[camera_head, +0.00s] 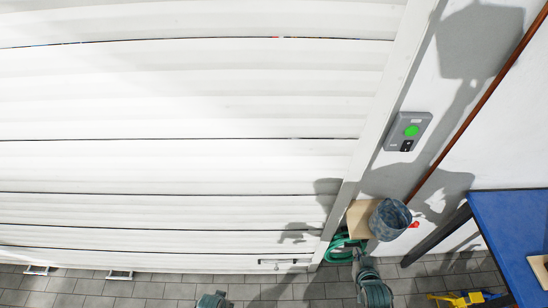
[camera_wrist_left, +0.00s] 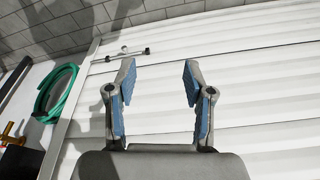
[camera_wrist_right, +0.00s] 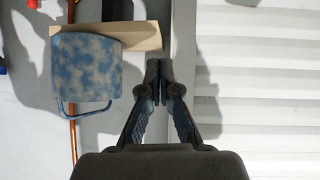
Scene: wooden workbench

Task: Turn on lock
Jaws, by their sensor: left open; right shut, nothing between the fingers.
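A dark horizontal handle-like lock bar (camera_head: 278,262) is on the white slatted door (camera_head: 200,165), near its bottom right. It also shows in the left wrist view (camera_wrist_left: 127,52), beyond the fingers. My left gripper (camera_wrist_left: 158,78) is open and empty, facing the door. In the head view only a piece of my left arm shows at the bottom edge. My right gripper (camera_head: 356,256) is shut and empty beside the door frame, below the wooden shelf; it also shows in the right wrist view (camera_wrist_right: 158,70). A grey wall box (camera_head: 408,132) has a green round button and a dark part below it.
A blue mottled bucket (camera_head: 390,219) is at a small wooden shelf (camera_head: 361,220), close to my right gripper. A green hose (camera_head: 342,247) hangs behind it. A blue table (camera_head: 512,235) stands at the right, with a yellow tool (camera_head: 466,299) near it.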

